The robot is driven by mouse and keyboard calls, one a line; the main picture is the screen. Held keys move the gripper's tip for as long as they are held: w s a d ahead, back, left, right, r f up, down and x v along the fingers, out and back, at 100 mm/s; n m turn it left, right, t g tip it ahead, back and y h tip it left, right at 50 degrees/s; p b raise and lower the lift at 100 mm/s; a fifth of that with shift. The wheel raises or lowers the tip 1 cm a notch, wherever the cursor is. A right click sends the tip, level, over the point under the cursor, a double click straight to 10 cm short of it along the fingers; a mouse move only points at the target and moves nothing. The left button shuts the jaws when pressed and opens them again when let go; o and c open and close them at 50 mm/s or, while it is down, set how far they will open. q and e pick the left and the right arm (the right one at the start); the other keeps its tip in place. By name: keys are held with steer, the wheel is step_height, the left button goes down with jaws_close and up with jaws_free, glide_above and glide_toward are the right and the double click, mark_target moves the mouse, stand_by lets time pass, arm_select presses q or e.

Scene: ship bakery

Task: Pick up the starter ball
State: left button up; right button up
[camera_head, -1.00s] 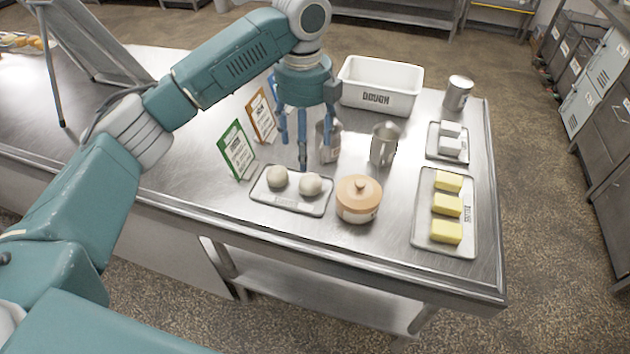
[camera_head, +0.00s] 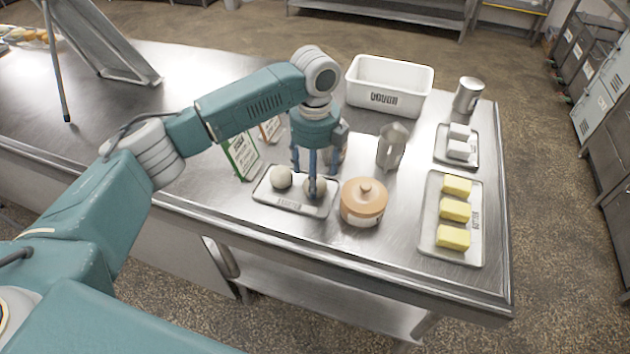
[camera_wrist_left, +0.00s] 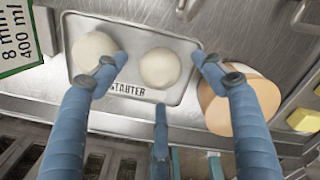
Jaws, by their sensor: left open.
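Two pale round starter balls sit on a small metal tray (camera_head: 296,207) labelled as starter. The left ball (camera_head: 280,177) is clear of my fingers in the head view. The right ball (camera_head: 321,187) is partly hidden behind a finger. In the left wrist view the right ball (camera_wrist_left: 159,68) lies between my spread fingers and the left ball (camera_wrist_left: 94,50) is next to the left finger. My left gripper (camera_head: 314,180) is open, pointing down over the right ball, and holds nothing. My right gripper is not in view.
A lidded orange-brown pot (camera_head: 363,202) stands close to the tray's right side. Recipe cards (camera_head: 241,157) stand behind left. A metal jug (camera_head: 392,146), a white dough bin (camera_head: 389,89), and a butter tray (camera_head: 435,239) are farther right. Bare table lies left.

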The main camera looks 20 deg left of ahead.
arm_select(q)
steer(key=shift+f, duration=1.1)
steer(key=c, duration=1.3)
steer(key=shift+r, duration=0.1)
